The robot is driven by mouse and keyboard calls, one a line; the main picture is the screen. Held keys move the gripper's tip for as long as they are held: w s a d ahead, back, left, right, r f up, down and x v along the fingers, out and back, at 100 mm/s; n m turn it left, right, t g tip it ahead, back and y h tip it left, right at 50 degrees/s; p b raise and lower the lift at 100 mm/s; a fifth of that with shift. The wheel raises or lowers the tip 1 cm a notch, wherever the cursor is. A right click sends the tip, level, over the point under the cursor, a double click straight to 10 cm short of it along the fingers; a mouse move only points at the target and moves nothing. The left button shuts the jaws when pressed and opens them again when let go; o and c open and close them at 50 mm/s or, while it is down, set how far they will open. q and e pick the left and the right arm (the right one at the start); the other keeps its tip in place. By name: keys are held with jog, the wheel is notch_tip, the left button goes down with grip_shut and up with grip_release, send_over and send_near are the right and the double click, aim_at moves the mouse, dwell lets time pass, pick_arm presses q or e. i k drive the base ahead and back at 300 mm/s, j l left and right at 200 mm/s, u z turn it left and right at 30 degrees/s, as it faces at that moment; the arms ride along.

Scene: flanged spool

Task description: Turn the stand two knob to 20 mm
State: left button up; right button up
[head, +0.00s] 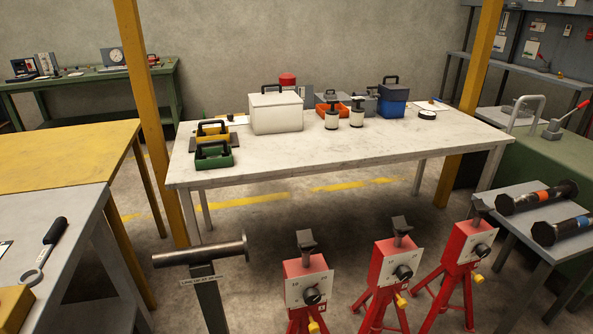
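Three red stands on splayed legs are in the lower right of the head view: a left one (294,270), a middle one (384,250) and a right one (455,237). Each has a pale front plate with a dark round knob: left knob (312,296), middle knob (402,272), right knob (482,249). Each also has a yellow part low down and a dark head on top. The plate markings are too small to read, so I cannot tell the stand numbers or knob settings. Neither of my grippers is in view.
A grey flanged bar (200,251) on a labelled post stands left of the stands. A white table (330,160) with boxes is behind. A grey bench (60,225) is at left, and a side table (515,230) with two dark cylinders at right. Floor between is open.

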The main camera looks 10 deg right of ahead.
aim_at(403, 273)
jog(key=z, duration=1.1)
